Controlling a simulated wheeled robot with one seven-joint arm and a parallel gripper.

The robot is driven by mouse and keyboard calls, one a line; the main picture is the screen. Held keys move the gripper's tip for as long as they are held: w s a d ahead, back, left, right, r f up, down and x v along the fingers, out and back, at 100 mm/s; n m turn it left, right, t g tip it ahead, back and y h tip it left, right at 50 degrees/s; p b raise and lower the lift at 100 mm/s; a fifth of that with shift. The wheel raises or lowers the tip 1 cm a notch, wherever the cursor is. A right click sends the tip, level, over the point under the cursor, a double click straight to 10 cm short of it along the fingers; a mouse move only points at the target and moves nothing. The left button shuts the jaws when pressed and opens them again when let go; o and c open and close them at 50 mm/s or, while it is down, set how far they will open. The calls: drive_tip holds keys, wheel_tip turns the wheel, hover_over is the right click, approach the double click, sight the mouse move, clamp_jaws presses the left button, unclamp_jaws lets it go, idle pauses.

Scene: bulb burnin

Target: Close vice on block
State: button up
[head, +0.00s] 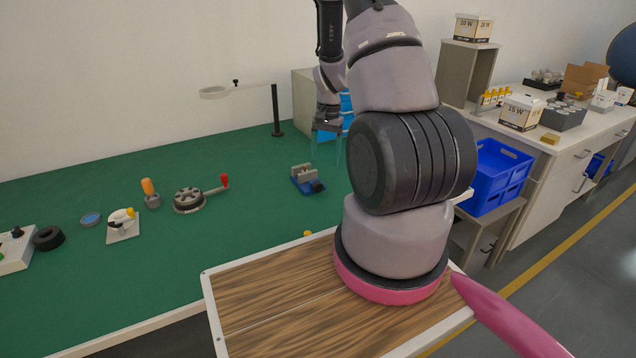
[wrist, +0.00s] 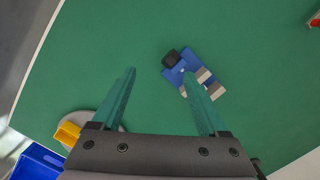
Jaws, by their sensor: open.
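The small vice (head: 304,178) stands on the green bench top, with a blue body, pale grey jaws and a black knob at its front right. In the wrist view the vice (wrist: 178,72) lies beyond my fingertips, toward the right finger, which partly overlaps it in the picture. Its black knob (wrist: 171,58) points to the upper left there. I cannot clearly make out a separate block between the jaws. My gripper (head: 325,152) is open and empty, pointing down above the bench behind and right of the vice. Its two green fingers (wrist: 159,73) are wide apart in the wrist view.
A lamp stand (head: 276,110) rises at the back. A round fixture with a red-knobbed lever (head: 190,200) and an orange-handled tool (head: 149,192) stand left of the vice. A blue crate (head: 497,178) is on the right.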

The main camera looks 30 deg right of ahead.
sight(318, 182)
drive_tip(key=f+n, duration=0.3)
drive_tip(key=a+f+n, duration=0.1)
drive_tip(key=f+n, duration=0.2)
drive_tip(key=n, duration=0.1)
drive_tip(key=w+a+f+n+t+h, duration=0.1)
drive_tip(key=f+n, duration=0.2)
drive_tip(key=f, duration=0.1)
idle(0.3)
clamp_jaws()
drive_tip(key=shift+r, duration=0.1)
drive_tip(key=shift+d, duration=0.15)
